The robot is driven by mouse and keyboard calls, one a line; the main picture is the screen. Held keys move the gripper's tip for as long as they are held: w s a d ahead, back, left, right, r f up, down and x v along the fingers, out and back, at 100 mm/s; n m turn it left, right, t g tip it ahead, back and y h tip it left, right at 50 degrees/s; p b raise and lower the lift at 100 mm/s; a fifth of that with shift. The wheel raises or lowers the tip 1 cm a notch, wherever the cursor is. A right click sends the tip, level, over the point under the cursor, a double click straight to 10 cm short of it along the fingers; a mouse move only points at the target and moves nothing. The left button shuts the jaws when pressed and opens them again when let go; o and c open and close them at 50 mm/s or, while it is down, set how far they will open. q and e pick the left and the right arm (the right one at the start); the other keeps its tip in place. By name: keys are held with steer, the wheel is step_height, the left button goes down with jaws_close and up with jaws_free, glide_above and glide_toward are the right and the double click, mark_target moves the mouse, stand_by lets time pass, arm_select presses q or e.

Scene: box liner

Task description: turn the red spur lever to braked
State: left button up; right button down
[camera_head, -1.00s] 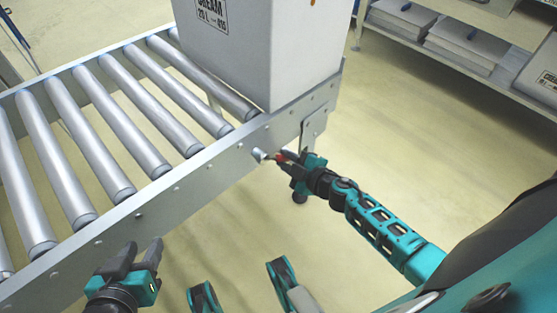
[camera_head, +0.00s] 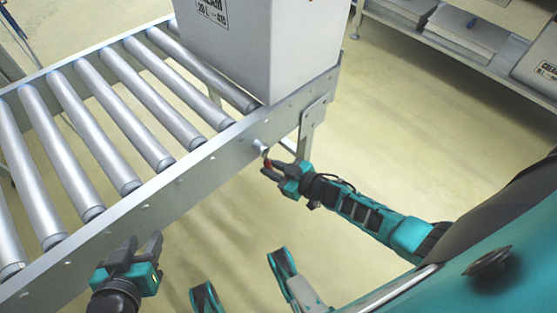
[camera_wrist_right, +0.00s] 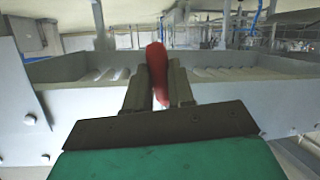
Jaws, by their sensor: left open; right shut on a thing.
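The red spur lever (camera_wrist_right: 157,70) stands between the two fingers of my right gripper (camera_wrist_right: 160,88) in the right wrist view. In the head view a small red part of the lever (camera_head: 267,162) shows at the fingertips of my right gripper (camera_head: 272,168), beside a metal pivot (camera_head: 260,147) on the conveyor's side rail. The right gripper is shut on the lever. Its braked mark, if any, cannot be made out. My left gripper (camera_head: 140,252) is open and empty, near the lower left, just off the side rail.
The roller conveyor (camera_head: 190,178) runs along the left. A large grey-white box (camera_head: 275,50) stands on its far end. Shelving with flat packs and a box (camera_head: 540,75) is at the upper right. The floor (camera_head: 400,130) between is clear.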

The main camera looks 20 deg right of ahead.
steer(key=shift+s+a+f+m+y, duration=0.1)
steer(key=shift+s+a+m+y, duration=0.15)
steer(key=shift+a+m, duration=0.2)
steer(key=shift+s+a+f+m+y, duration=0.1)
steer(key=shift+s+a+m+y, duration=0.15)
steer(key=shift+a+m, duration=0.2)
steer(key=shift+r, duration=0.1)
steer(key=c, duration=1)
jaws_free()
steer(key=shift+w, duration=0.1)
steer(key=shift+r, duration=0.1)
steer(key=p+v, duration=0.4)
steer(key=v, duration=0.9)
steer(key=shift+w, duration=0.1)
